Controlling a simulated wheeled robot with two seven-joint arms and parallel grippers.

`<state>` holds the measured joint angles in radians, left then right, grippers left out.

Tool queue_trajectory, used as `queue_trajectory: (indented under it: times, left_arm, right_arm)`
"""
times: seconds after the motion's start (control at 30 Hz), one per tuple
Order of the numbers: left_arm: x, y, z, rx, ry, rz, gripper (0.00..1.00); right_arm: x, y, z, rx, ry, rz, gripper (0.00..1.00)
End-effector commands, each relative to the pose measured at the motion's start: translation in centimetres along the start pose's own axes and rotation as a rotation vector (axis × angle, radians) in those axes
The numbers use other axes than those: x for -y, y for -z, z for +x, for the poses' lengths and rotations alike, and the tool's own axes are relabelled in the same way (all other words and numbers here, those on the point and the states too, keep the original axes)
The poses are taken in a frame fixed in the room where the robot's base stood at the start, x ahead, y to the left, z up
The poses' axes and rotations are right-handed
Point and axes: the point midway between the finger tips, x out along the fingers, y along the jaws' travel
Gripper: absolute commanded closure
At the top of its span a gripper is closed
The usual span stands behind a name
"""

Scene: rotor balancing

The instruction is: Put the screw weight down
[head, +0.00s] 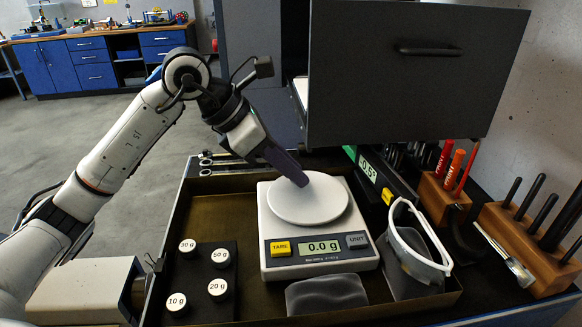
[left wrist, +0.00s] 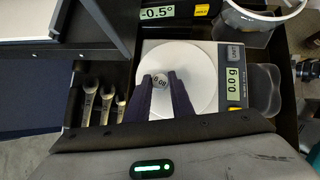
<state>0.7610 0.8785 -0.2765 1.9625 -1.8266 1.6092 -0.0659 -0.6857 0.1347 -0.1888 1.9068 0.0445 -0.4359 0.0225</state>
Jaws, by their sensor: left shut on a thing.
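My left gripper (head: 302,181) reaches down over the round white pan (head: 325,205) of the digital scale (head: 318,262). In the left wrist view its two dark fingers (left wrist: 160,80) are shut on a small round grey screw weight (left wrist: 159,82). The weight's printed mark is too small to read surely. Seen from above, the weight is over the pan; I cannot tell whether it touches it. The fingers hide it in the head view. The scale display (head: 320,247) reads 0.0 g. My right gripper is not in view.
Several labelled weights (head: 219,257) sit in a black block left of the scale. Wrenches (left wrist: 104,105) lie behind it. A second display (head: 368,171) reads -0.5. A dark cabinet (head: 400,95) overhangs the back.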

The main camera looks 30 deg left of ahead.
Motion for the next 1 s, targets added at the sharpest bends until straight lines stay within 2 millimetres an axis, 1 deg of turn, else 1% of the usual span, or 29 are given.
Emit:
queue_trajectory:
  times: [0.07, 0.43, 0.47, 0.5, 0.57, 0.87, 0.97, 1.0]
  left_arm:
    - [0.1, 0.3, 0.4, 0.002, 0.002, 0.001, 1.0]
    - [0.0, 0.6, 0.8, 0.002, 0.0, 0.002, 1.0]
    - [0.0, 0.6, 0.7, 0.002, 0.0, 0.001, 0.76]
    - [0.0, 0.5, 0.7, 0.002, 0.0, 0.001, 0.69]
    - [0.0, 0.5, 0.7, 0.002, 0.0, 0.001, 0.6]
    - [0.0, 0.4, 0.5, 0.002, 0.0, 0.001, 0.6]
    - [-0.1, 0.3, 0.0, 0.003, -0.002, 0.001, 0.6]
    - [-0.1, 0.4, -0.5, 0.003, -0.004, 0.001, 0.6]
  right_arm:
    - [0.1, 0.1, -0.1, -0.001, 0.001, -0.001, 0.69]
    - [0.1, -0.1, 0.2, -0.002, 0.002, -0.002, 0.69]
    - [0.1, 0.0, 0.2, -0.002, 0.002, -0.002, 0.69]
    - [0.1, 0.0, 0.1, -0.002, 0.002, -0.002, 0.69]
    - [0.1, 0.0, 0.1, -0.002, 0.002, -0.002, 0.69]
    - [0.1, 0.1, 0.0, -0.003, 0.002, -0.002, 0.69]
    - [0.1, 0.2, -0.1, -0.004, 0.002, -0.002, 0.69]
    - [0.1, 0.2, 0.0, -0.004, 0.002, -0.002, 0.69]
